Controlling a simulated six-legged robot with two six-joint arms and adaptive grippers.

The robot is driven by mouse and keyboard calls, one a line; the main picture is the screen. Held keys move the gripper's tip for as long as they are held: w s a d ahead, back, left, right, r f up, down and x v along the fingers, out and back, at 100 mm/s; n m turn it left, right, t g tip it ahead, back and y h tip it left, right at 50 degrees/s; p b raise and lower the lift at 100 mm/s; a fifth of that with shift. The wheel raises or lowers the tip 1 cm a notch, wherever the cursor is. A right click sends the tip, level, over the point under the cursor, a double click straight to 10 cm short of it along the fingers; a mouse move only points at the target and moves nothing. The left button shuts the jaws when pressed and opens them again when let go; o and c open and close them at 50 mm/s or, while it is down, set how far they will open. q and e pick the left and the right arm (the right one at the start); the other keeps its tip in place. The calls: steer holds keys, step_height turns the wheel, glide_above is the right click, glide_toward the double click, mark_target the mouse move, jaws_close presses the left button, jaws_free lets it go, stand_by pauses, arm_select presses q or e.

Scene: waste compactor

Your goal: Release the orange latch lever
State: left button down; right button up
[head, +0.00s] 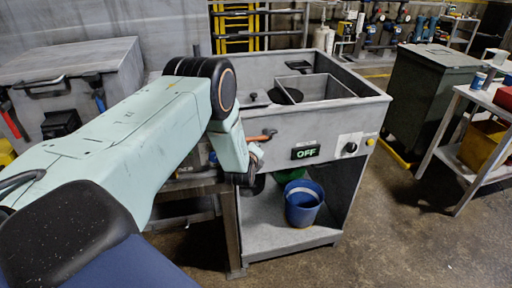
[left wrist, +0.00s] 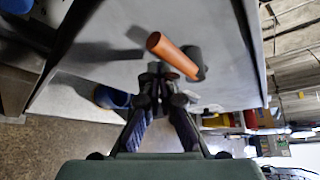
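The orange latch lever (head: 260,138) sticks out from the front of the grey compactor (head: 375,120), just left of the OFF display. In the left wrist view the lever (left wrist: 173,55) is an orange bar slanting down to the right to a dark pivot (left wrist: 195,62). My left gripper (head: 256,154) is at the compactor front, just below the lever and partly hidden by my arm. In the left wrist view its fingers (left wrist: 158,72) come together at the tips, close below the lever, with nothing seen between them. I cannot tell whether they touch the lever. My right gripper is not in view.
The OFF display (head: 305,152) and a black knob (head: 350,148) are on the compactor front. A blue bucket (head: 303,205) stands on the shelf below. A dark green bin (head: 432,100) and a shelf cart (head: 470,145) stand to the right. Floor in front is clear.

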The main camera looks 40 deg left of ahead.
arm_select(q)
steer(key=shift+w+a+r, duration=0.15)
steer(key=shift+a+r, duration=0.05)
steer(key=shift+r, duration=0.3)
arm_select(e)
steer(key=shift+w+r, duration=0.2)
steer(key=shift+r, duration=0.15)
arm_select(q)
steer(key=shift+r+p, duration=0.1)
steer(key=shift+p, duration=0.2)
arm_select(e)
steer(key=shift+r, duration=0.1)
arm_select(q)
step_height(320, 180, down, 5)
steer(key=s+d+b, duration=0.1)
steer(key=b, duration=0.2)
steer(key=s+d+r, duration=0.5)
steer(key=d, duration=0.1)
steer(key=shift+d+p, duration=0.3)
steer(key=shift+p, duration=0.15)
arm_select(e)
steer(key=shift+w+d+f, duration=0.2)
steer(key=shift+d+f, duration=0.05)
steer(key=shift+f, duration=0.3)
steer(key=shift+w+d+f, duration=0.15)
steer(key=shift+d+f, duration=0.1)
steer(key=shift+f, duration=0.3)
arm_select(q)
steer(key=shift+s, duration=0.15)
